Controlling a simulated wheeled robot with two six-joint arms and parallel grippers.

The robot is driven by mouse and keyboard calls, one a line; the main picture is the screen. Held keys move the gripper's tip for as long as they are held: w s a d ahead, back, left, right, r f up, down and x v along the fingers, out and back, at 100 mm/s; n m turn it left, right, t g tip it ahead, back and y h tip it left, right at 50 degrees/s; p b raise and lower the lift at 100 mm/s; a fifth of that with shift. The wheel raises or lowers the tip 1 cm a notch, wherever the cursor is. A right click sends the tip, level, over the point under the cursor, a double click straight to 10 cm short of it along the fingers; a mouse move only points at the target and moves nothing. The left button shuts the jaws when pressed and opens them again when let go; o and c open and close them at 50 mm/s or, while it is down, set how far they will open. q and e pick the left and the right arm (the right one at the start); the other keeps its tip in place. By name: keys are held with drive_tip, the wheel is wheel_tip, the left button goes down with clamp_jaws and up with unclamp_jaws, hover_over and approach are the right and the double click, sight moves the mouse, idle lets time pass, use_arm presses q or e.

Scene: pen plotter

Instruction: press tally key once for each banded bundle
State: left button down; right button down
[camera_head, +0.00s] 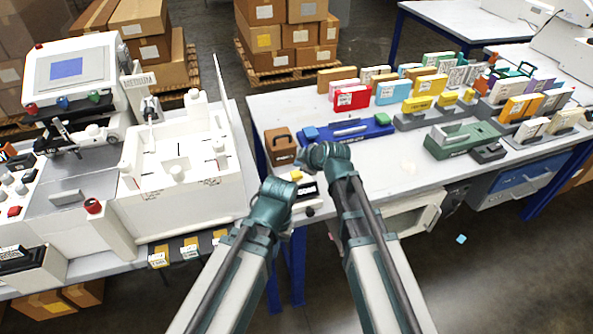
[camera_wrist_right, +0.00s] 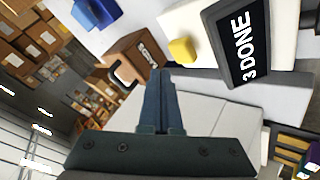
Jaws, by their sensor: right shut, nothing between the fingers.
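The tally counter shows in the right wrist view with a yellow key (camera_wrist_right: 182,50) and a black display (camera_wrist_right: 243,45) reading "3 DONE". In the head view the yellow key (camera_head: 296,175) is small, between my two wrists. My right gripper (camera_wrist_right: 160,75) is shut and empty, its tips just short of the key in the picture; contact cannot be told. In the head view my right gripper (camera_head: 305,165) is beside the counter. My left arm's wrist (camera_head: 270,205) is left of the counter; its fingers cannot be made out. Several small yellow-marked packets (camera_head: 190,247) lie on a dark strip by the plotter.
A brown box (camera_head: 281,146) and a blue tray (camera_head: 350,131) stand behind the counter. Coloured card stacks (camera_head: 424,92) and a green holder (camera_head: 463,138) fill the right table's back. The white plotter (camera_head: 180,150) occupies the left table. Bare tabletop (camera_head: 400,165) lies right of my right wrist.

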sight(299, 175)
drive_tip(key=shift+r+p, duration=1.45)
drive_tip(key=shift+r, duration=0.4)
drive_tip(key=shift+f, duration=0.1)
drive_tip(key=s+d+f+m+g+h, duration=0.1)
drive_tip(key=s+m+g+h, duration=0.1)
drive_tip(key=s, duration=0.6)
drive_tip(key=s+d+f+m+g+h+p, duration=0.1)
drive_tip(key=s+d+f+m+g+h, duration=0.1)
drive_tip(key=s+m, duration=0.3)
drive_tip(key=s+d+f+m+g+h, duration=0.1)
drive_tip(key=s+m+g, duration=0.3)
drive_tip(key=s, duration=0.9)
drive_tip(key=shift+d+f+h+p, duration=0.35)
drive_tip(key=shift+d+h, duration=0.15)
drive_tip(key=shift+d, duration=0.1)
